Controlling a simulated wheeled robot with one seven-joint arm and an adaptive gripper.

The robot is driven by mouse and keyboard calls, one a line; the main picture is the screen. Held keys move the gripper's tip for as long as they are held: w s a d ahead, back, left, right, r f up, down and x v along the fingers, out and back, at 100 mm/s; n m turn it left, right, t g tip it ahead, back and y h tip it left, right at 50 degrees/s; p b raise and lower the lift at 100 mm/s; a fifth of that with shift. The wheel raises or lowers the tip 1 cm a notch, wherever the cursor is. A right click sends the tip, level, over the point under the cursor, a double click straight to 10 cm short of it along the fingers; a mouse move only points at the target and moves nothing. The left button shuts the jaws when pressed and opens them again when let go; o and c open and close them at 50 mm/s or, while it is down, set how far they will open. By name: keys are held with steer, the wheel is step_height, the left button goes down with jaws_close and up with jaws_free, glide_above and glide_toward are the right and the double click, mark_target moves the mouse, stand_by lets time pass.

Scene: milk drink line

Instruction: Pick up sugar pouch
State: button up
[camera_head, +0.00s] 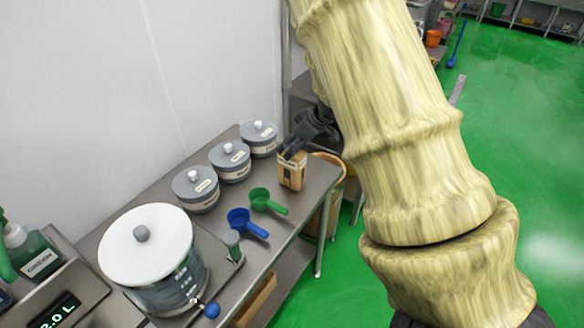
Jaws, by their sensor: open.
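A small brown pouch (292,174) with a pale label stands upright near the far right end of the metal table. It is the likely sugar pouch, but its label is too small to read. My dark gripper (291,150) is open, with its fingers at the top of the pouch, coming from the upper right. I cannot tell whether the fingers touch it or surround it. The gripper covers part of the pouch's top, and my arm fills much of the right side.
Grey lidded canisters (230,162) line the wall side of the metal table (262,240). A green scoop (262,199) and a blue scoop (241,219) lie left of the pouch. A large white-lidded container (146,245) stands nearer. Green floor (340,280) is open beyond the table's right edge.

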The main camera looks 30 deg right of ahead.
mark_target(287, 149)
steer(key=shift+p+x, duration=0.65)
steer(key=shift+x, duration=1.6)
steer(key=shift+w+r, duration=0.1)
steer(key=shift+w, duration=0.05)
jaws_close()
